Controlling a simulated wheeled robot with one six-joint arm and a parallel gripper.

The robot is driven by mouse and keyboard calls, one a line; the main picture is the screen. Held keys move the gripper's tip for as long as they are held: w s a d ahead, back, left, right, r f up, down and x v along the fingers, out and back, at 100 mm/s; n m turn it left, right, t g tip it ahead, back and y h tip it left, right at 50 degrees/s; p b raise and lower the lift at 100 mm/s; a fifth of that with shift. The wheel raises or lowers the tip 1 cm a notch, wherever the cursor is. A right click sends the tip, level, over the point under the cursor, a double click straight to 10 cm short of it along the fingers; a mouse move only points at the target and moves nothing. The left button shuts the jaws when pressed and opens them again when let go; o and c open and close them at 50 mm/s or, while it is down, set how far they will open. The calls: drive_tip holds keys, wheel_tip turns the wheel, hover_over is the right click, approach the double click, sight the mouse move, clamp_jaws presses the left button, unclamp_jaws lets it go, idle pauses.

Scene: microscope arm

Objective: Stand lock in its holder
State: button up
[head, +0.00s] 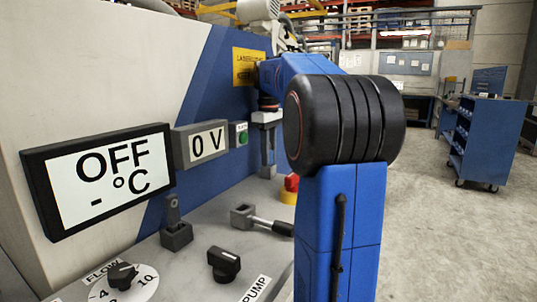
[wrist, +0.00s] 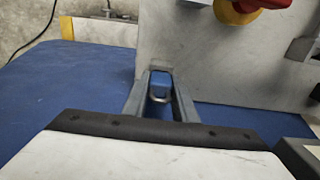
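My gripper (head: 267,165) points down at the far end of the grey console in the head view. Its two fingers (wrist: 160,85) show in the wrist view with a narrow gap between them. A small rounded metal loop (wrist: 160,97), which looks like the lock's shackle, lies in that gap, close to both fingers. I cannot tell whether the fingers press on it. The rest of the lock is hidden. A grey block with an upright, holed tab (head: 177,235) stands on the console nearer the camera; I cannot tell whether it is the holder.
A red and yellow emergency button (head: 290,187) is close to my gripper; it also shows in the wrist view (wrist: 240,10). A black-handled lever (head: 258,220), a black knob (head: 224,262) and a flow dial (head: 122,276) occupy the console. A display (head: 105,178) hangs on the panel.

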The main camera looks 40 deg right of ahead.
drive_tip(key=o, duration=0.5)
drive_tip(key=shift+r, duration=0.1)
wheel_tip(320, 180, up, 17)
drive_tip(key=shift+r, duration=0.15)
idle(0.9)
